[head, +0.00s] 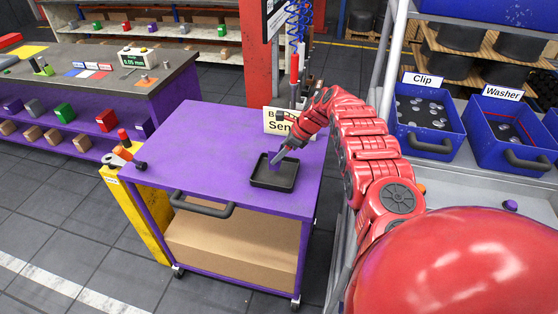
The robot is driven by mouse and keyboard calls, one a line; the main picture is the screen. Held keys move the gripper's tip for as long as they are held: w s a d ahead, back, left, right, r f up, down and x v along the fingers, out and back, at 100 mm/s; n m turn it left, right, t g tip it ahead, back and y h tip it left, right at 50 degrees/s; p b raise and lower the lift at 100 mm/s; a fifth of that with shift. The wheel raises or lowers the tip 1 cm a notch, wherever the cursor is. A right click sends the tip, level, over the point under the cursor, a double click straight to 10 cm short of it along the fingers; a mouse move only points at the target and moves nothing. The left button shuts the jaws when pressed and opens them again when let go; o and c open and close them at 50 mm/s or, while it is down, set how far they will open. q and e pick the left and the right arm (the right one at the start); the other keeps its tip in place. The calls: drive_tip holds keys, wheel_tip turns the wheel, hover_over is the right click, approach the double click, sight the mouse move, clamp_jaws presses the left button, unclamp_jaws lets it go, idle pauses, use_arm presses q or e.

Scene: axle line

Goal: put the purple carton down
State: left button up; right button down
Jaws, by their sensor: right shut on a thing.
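My right gripper (279,156) reaches in from the right over the purple cart (205,150). It is shut on a small purple carton (273,160), which is partly hidden by the fingers. The carton is at the back part of a black tray (272,184) that lies on the cart top near its right edge. I cannot tell whether the carton touches the tray floor. The front of the tray looks empty. My left gripper is not in view.
A sign (275,121) stands behind the tray, partly hidden by my arm. Blue Clip (428,143) and Washer (511,160) bins stand at the right. A workbench (95,85) with coloured cartons below is at the left. The cart's left half is clear.

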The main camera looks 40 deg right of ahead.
drive_tip(key=shift+f+p, duration=0.35)
drive_tip(key=shift+f, duration=1.3)
drive_tip(key=shift+f, duration=0.15)
drive_tip(key=shift+c, duration=1)
unclamp_jaws()
